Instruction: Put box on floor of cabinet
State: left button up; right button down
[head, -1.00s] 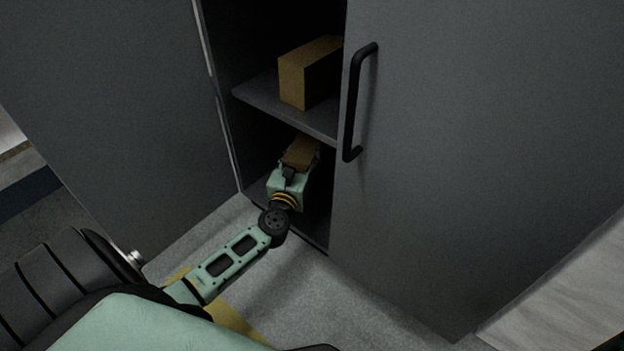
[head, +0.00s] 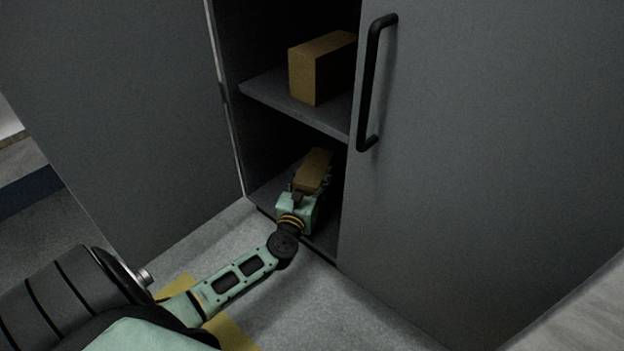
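A brown box (head: 314,168) is inside the lower compartment of the grey cabinet (head: 455,170), low over the cabinet floor (head: 268,193). My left gripper (head: 309,187) reaches in through the opening, with its fingers on both sides of the box, shut on it. I cannot tell whether the box touches the floor. A second brown box (head: 318,68) stands on the shelf (head: 290,105) above. My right gripper is not in view.
The right cabinet door with a black handle (head: 372,85) covers the right side of the opening. The left door (head: 130,110) stands open. The room floor (head: 300,305) in front is grey with a yellow stripe (head: 232,335).

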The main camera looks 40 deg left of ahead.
pick_arm(q)
jog(key=o, duration=0.4)
jog(key=shift+r, duration=0.1)
jog(key=shift+r+p, duration=0.3)
jog(key=shift+p, duration=0.05)
jog(key=p+v, duration=0.3)
jog(key=v, duration=0.7)
jog(key=shift+s+d+f, duration=0.15)
jog(key=shift+s+d, duration=0.1)
jog(key=shift+s, duration=0.1)
jog(key=shift+s+d+p, duration=0.2)
jog(key=shift+s+p, duration=0.1)
jog(key=shift+s, duration=0.25)
